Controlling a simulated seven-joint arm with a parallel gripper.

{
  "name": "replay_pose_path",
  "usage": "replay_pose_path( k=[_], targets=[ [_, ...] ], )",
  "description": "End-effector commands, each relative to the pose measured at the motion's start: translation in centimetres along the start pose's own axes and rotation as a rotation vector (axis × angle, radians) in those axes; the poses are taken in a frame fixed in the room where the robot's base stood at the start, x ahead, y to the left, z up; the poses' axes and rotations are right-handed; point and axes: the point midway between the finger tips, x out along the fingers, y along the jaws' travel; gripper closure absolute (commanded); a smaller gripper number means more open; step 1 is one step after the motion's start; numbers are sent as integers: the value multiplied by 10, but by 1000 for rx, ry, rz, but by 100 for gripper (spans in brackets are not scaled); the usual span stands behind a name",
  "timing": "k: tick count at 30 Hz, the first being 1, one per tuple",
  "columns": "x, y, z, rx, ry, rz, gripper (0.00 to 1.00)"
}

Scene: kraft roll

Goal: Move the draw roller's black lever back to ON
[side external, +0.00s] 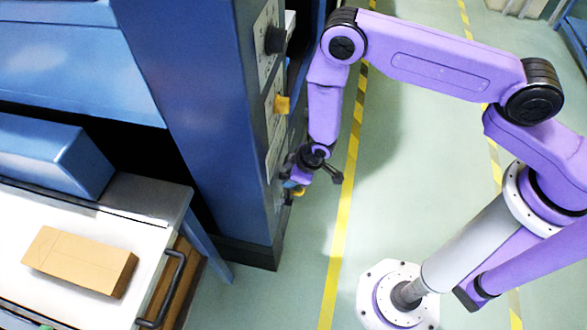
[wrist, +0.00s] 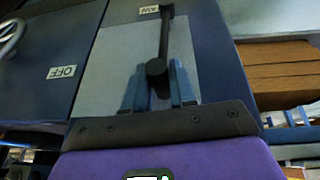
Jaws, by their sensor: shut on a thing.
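In the wrist view the black lever (wrist: 163,35) is a thin bar with a thick round end. The bar runs up the picture to a small white label (wrist: 149,9) that is hard to read. A white OFF label (wrist: 62,72) sits to the left. My gripper (wrist: 157,82) has its two blue fingers on either side of the round end, shut on the lever. In the side external view my gripper (side external: 303,172) is low against the blue cabinet's panel face. The lever cannot be made out there.
The blue cabinet (side external: 205,100) carries a black knob (side external: 275,40) and a yellow knob (side external: 281,104) above my gripper. A cardboard-coloured box (side external: 80,260) lies on the white-topped table (side external: 50,208) at left. The floor at right has yellow stripes (side external: 345,200).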

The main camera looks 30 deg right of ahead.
Motion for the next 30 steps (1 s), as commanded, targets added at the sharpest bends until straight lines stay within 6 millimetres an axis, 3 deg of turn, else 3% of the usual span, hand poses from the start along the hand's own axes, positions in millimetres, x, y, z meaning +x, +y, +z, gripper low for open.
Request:
replay_pose_path(
  k=[1,15,30],
  targets=[
    [1,-6,8,-13,-22,13,100],
    [-1,-28,9,-46,-26,83,100],
    [0,-35,9,-45,-25,81,100]
  ],
)
